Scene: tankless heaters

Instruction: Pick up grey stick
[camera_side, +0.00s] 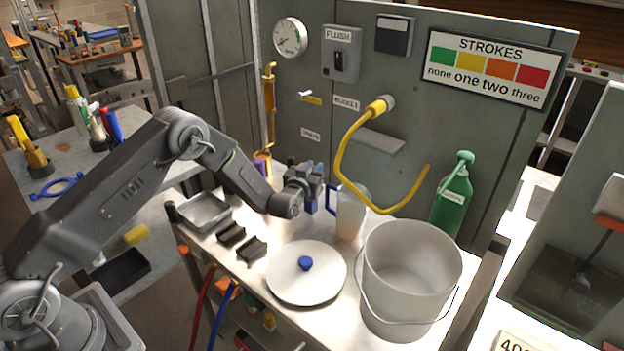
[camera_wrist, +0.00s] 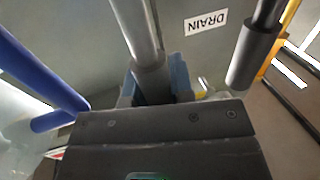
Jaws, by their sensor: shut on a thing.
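My gripper (camera_side: 308,186) is beside the grey panel, just left of the clear pitcher. In the wrist view, the blue fingers of my gripper (camera_wrist: 154,82) are shut around a grey stick (camera_wrist: 140,30). The stick has a lighter grey shaft and a darker section between the fingers. Its lower end is hidden behind the gripper body. In the side view I cannot make out the stick clearly against the gripper.
The pitcher (camera_side: 351,215) with its blue handle (camera_wrist: 40,75) is close to my gripper. Another dark grey cylinder (camera_wrist: 252,55) is nearby. A round lid (camera_side: 290,280), white bucket (camera_side: 385,290), metal tray (camera_side: 190,224) and black blocks (camera_side: 252,249) occupy the bench.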

